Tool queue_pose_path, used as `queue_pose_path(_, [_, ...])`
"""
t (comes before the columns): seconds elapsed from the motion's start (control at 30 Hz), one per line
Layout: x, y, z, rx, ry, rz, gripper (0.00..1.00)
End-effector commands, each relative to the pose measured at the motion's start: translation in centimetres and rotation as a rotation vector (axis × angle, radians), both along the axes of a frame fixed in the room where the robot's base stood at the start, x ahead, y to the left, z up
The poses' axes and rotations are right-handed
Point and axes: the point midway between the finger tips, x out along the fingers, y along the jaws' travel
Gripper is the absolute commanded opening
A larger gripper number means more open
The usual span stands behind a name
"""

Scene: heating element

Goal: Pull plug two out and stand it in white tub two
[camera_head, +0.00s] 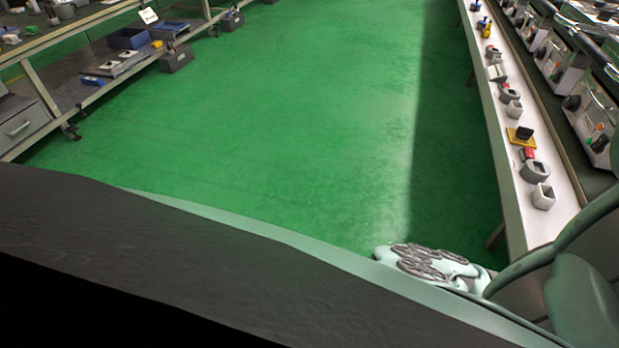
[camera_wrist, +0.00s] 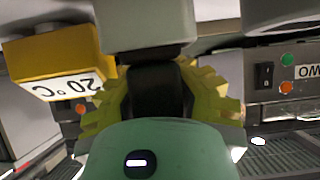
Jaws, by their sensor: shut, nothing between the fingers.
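In the wrist view my gripper (camera_wrist: 157,88) shows a green body with a dark middle part and ridged yellow-green pieces on both sides. It is shut and empty. A panel label (camera_wrist: 308,73), upside down and cut off, seems to read "TWO". In the head view, grey blocks with red parts stand on the white bench at right, one near (camera_head: 535,170) and one farther (camera_head: 509,94). Small white open tubs stand beside them, a near one (camera_head: 543,197) and a farther one (camera_head: 514,109). I cannot tell which tub or plug is number two. My gripper is outside the head view.
A yellow block labelled 20°C (camera_wrist: 60,58) is close at left in the wrist view. A pale block (camera_wrist: 145,22) is just beyond my gripper. Machines with switches (camera_head: 590,110) line the bench's back. The green floor (camera_head: 290,120) is clear; a shelf rack (camera_head: 110,60) stands left.

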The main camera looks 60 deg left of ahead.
Motion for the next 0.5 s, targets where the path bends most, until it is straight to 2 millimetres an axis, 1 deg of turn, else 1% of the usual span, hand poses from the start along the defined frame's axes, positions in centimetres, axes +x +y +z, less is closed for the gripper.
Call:
queue_pose_path(0.37, [-0.03,-0.06,-1.01,0.0,0.0,-0.001,0.0])
queue_pose_path(0.5, [-0.03,-0.05,-0.9,0.0,0.0,-0.001,0.14])
